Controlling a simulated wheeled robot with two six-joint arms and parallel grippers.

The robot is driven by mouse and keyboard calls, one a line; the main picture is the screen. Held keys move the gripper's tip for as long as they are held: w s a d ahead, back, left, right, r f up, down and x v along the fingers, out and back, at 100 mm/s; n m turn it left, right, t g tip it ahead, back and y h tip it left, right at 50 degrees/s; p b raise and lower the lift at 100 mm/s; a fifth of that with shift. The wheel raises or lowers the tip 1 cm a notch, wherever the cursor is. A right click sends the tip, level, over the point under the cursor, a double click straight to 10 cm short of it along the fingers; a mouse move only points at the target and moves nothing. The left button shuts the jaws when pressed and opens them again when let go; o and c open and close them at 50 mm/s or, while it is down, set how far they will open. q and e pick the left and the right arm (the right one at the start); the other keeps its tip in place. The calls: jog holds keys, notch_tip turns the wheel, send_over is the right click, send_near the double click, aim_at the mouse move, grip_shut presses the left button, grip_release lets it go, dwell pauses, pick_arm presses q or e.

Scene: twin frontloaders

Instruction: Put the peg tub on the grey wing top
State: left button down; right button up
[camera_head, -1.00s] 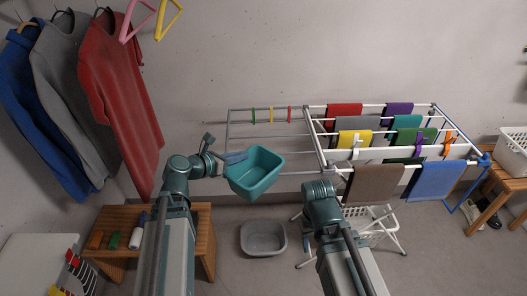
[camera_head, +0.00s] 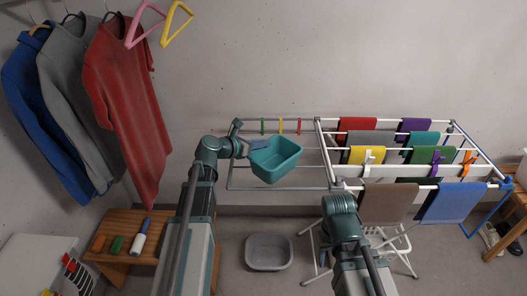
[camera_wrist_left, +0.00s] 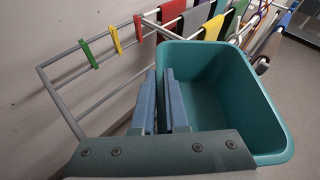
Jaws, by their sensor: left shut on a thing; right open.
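The peg tub (camera_head: 277,168) is a teal, open, empty-looking tub. My left gripper (camera_head: 259,145) is shut on its near left wall; the wrist view shows the blue fingers (camera_wrist_left: 163,100) on the tub (camera_wrist_left: 215,62). The tub hangs tilted in front of the grey wing top (camera_head: 233,165) in the head view, overlapping its rails; I cannot tell its height above them. The wing is the grey frame at the left of the drying rack, also in the wrist view (camera_wrist_left: 62,95). My right arm shows at centre right, but its gripper fingers are hidden.
Green, yellow and red pegs (camera_head: 282,127) sit on the wing's back rail. The rack's white middle (camera_head: 400,171) carries several cloths. A grey basin (camera_head: 268,252) is on the floor below. A wooden bench (camera_head: 115,222) stands left, under hanging clothes (camera_head: 125,110).

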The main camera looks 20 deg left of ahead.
aim_at(262, 151)
pick_arm(q)
jog(key=shift+f+b, duration=1.35)
jog(key=shift+f, duration=0.3)
jog(key=shift+f, duration=0.15)
jog(key=c, duration=0.9)
grip_release()
jog(key=shift+c, duration=0.2)
